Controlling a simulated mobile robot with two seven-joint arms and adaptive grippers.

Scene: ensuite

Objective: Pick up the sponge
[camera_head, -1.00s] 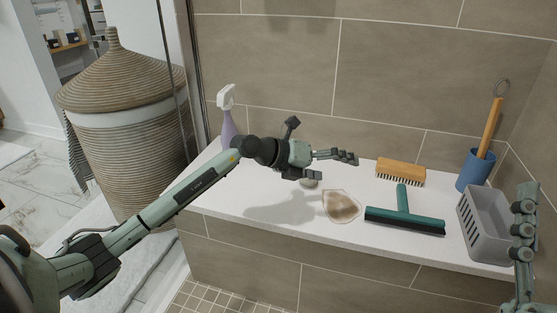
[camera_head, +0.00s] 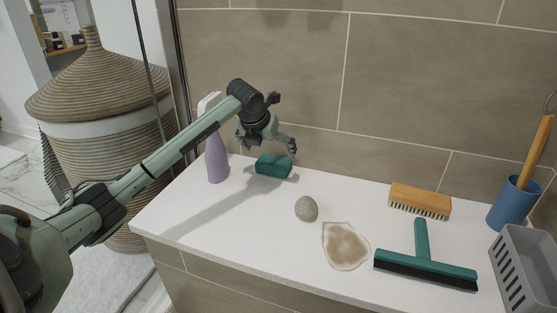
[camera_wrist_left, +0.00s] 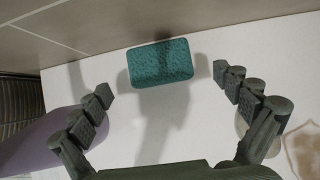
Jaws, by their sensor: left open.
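The sponge (camera_head: 273,166) is a teal block on the white ledge (camera_head: 240,220), close to the tiled wall. In the left wrist view the sponge (camera_wrist_left: 161,63) lies ahead of my fingers, centred between them and apart from both. My left gripper (camera_head: 266,143) is above the sponge in the head view, pointing down. In the left wrist view my left gripper (camera_wrist_left: 168,92) is open and empty, with its fingers spread wide. My right gripper is not in view.
A purple spray bottle (camera_head: 216,158) stands just left of the sponge. A grey stone (camera_head: 306,208), a stained patch (camera_head: 345,246), a squeegee (camera_head: 424,262), a wooden brush (camera_head: 420,200), a blue cup (camera_head: 513,203) and a grey basket (camera_head: 530,270) are to the right.

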